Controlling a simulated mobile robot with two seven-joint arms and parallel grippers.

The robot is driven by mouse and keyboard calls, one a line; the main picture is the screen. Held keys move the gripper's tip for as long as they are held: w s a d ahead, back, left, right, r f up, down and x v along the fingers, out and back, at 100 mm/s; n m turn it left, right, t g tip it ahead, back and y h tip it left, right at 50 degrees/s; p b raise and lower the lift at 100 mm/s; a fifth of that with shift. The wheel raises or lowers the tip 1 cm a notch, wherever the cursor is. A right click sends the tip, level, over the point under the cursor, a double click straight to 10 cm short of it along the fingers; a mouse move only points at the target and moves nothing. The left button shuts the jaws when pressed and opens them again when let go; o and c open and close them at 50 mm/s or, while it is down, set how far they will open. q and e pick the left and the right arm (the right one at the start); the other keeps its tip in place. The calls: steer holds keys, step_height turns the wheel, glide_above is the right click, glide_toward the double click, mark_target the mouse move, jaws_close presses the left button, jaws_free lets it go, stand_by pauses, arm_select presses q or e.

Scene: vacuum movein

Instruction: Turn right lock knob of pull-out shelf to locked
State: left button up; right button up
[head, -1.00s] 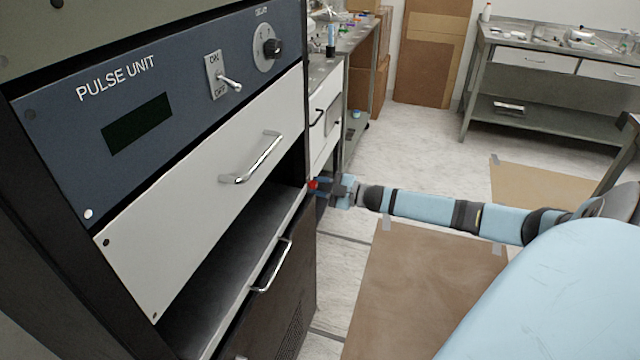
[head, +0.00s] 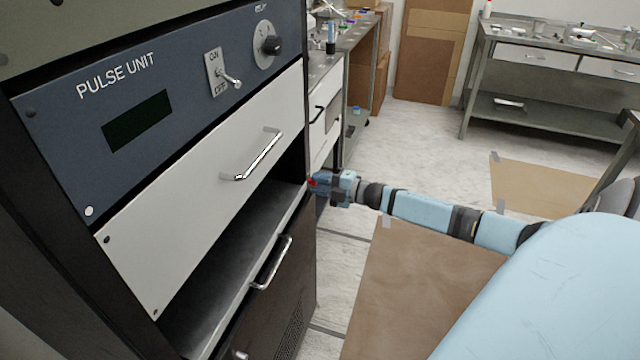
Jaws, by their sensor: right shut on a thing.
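The pull-out shelf (head: 222,262) is a dark flat surface below the white drawer front, with a metal handle (head: 273,263) on the panel under it. The right lock knob (head: 312,182) shows as a small red piece at the right side of the rack, level with the shelf's far end. My right gripper (head: 320,183) is shut on this red knob, reaching in from the right. The fingers partly cover the knob, so its exact turn angle cannot be told. My left gripper is not in view.
Above the shelf are a white drawer (head: 205,185) with a metal handle and the blue pulse unit panel (head: 150,105). Workbenches stand behind at the back (head: 338,50) and far right (head: 560,55). The floor right of the rack is open, with brown mats (head: 420,290).

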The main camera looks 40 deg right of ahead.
stand_by(0.3)
steer(key=o, duration=0.9)
steer(key=shift+o, duration=0.2)
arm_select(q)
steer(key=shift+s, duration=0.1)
arm_select(e)
steer(key=shift+s, duration=0.1)
